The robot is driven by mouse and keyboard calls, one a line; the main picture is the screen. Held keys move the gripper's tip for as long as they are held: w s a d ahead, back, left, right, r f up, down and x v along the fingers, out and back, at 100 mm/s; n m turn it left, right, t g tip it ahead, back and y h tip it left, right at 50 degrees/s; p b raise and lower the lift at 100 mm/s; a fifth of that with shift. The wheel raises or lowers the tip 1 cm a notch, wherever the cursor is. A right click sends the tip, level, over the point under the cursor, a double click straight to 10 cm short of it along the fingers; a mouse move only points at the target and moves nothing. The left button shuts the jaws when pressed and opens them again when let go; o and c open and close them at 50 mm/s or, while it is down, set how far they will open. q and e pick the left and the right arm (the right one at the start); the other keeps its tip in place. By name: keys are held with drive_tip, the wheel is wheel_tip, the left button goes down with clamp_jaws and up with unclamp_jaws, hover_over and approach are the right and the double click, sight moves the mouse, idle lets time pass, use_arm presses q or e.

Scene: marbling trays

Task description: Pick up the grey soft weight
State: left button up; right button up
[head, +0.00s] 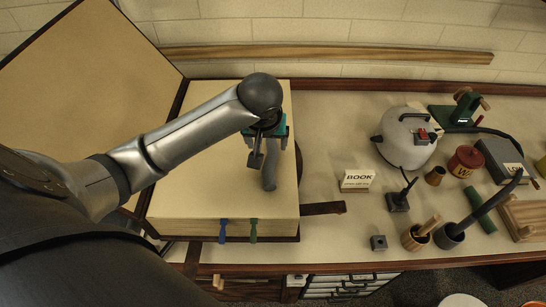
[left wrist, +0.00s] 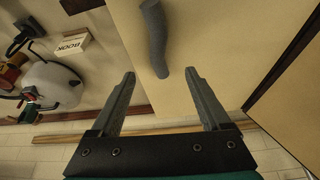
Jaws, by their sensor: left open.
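The grey soft weight (head: 269,172) is a slightly curved grey roll lying on the pale page of a large open book (head: 185,210). In the left wrist view the weight (left wrist: 154,38) lies ahead of the fingers, its near end just beyond the gap between the tips. My left gripper (head: 268,152) is above the page at the far end of the weight and partly hides it. It is open and empty; both fingers of the left gripper (left wrist: 160,74) show apart in the left wrist view. My right gripper is not in view.
The book's cover (head: 85,85) stands raised at the left. A BOOK sign (head: 357,181) stands right of the book. Farther right are a grey-white kettle-like pot (head: 407,140), a red jar (head: 465,161) and several small cups and tools. A wooden strip (head: 330,54) runs along the wall.

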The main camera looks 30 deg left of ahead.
sight(270, 158)
use_arm(q)
drive_tip(key=x, duration=0.3)
drive_tip(key=shift+f, duration=0.3)
drive_tip(key=x, duration=0.2)
drive_tip(key=shift+w+a+f+b, duration=0.1)
drive_tip(key=shift+w+f+b, duration=0.15)
drive_tip(key=shift+b, duration=0.05)
drive_tip(key=shift+f, duration=0.15)
drive_tip(key=x, duration=0.3)
drive_tip(key=shift+w+f, duration=0.25)
drive_tip(key=shift+f, duration=0.1)
drive_tip(key=shift+w+f, duration=0.25)
drive_tip(key=shift+f, duration=0.4)
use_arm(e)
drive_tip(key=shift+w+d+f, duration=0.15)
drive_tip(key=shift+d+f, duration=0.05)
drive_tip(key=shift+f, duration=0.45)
use_arm(q)
drive_tip(key=shift+a, duration=0.1)
clamp_jaws()
